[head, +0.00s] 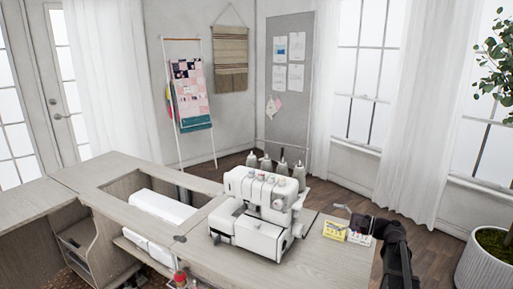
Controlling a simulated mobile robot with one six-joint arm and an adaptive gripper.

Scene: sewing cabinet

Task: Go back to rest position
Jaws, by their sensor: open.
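My gripper (358,225) shows dark at the right end of the cabinet top, with my black arm coming up from the lower right. It is open, though the fingers are small and hard to make out. It is over or beside a small white holder (358,238) with coloured items in it; I cannot tell whether they touch. A small yellow holder (334,231) stands just left of it. A white serger sewing machine (258,210) stands to the left, apart from my gripper.
The wooden sewing cabinet (95,172) stretches left, with an open well holding a white machine (162,207). Several thread cones (282,170) stand behind the serger. A potted plant (487,262) is at the far right. Bare floor (425,240) lies between plant and cabinet.

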